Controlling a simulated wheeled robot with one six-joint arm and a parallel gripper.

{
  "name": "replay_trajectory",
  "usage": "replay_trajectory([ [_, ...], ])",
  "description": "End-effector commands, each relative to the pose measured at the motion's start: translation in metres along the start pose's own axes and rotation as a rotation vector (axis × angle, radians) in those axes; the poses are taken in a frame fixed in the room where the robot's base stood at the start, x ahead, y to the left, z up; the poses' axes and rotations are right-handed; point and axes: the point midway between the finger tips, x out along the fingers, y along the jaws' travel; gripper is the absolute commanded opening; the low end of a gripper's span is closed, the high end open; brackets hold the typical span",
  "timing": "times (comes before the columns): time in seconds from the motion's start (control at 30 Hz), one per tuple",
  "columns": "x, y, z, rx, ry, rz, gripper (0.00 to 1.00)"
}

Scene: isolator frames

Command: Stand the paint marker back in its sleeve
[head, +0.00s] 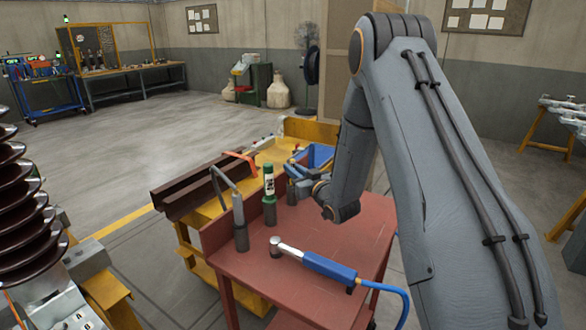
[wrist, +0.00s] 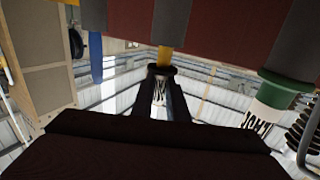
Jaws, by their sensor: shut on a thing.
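My gripper (wrist: 160,76) is shut on a paint marker (wrist: 159,92) with a white, black-lettered label and a yellow end. In the wrist view, which looks upside down, the yellow end (wrist: 164,58) points at a grey sleeve (wrist: 172,22) on the red table. The two meet or overlap there; I cannot tell whether the end is inside. In the head view my gripper (head: 296,170) is small and partly hidden at the table's far side, above a short grey sleeve (head: 292,195). The held marker is not clear there.
A green-ended marker (head: 269,185) stands in another sleeve (head: 269,212), left of my gripper. A grey sleeve (head: 240,230) with a bent tool stands further left. A blue-handled tool (head: 325,266) lies on the red table (head: 290,300), whose right part is clear. A blue bin (head: 320,154) is behind.

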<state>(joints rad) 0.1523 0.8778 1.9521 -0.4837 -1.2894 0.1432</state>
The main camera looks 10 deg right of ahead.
Motion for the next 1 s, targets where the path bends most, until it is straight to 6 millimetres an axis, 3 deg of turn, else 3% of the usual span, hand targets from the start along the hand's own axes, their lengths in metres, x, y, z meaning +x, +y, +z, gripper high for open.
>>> replay_trajectory([
  [0.6, 0.0, 0.0, 0.028, 0.0, -0.001, 0.0, 0.0],
  [0.97, 0.0, 0.0, 0.028, 0.0, 0.0, 0.0, 0.0],
  [1.0, 0.0, 0.0, 0.028, 0.0, 0.0, 0.0, 0.17],
])
